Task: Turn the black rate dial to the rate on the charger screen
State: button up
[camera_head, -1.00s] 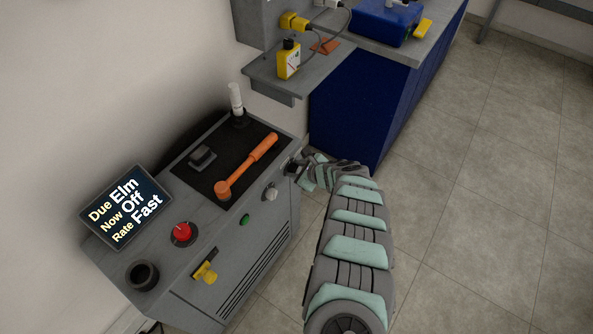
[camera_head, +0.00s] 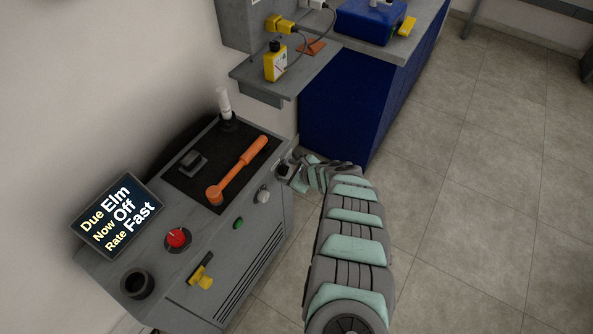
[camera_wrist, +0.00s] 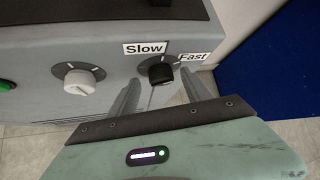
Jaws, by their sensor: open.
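The charger screen (camera_head: 117,215) in the head view reads "Due Elm", "Now Off", "Rate Fast". The black rate dial (camera_wrist: 161,73) is on the charger's front panel in the wrist view, with a "Slow" label (camera_wrist: 145,48) at its upper left and a "Fast" label (camera_wrist: 192,57) at its right. A light pointer mark on the panel side is hard to read, so the dial's setting is unclear. My gripper (camera_wrist: 160,92) is open, one finger on each side of the dial and slightly short of it. In the head view my gripper (camera_head: 290,170) is at the charger's right end, mostly covering the dial.
A white knob (camera_wrist: 80,80) is left of the dial. The charger top (camera_head: 205,131) holds an orange-handled tool (camera_head: 238,170). A red knob (camera_head: 177,238), green button (camera_head: 238,223) and yellow switch (camera_head: 201,277) are farther left. A blue cabinet (camera_head: 345,105) stands behind; open floor lies right.

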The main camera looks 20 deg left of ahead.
jog(key=p+v, duration=0.5)
jog(key=v, duration=0.4)
jog(key=shift+d+r+p, duration=0.25)
jog(key=shift+r+p, duration=0.05)
jog(key=shift+s, duration=0.1)
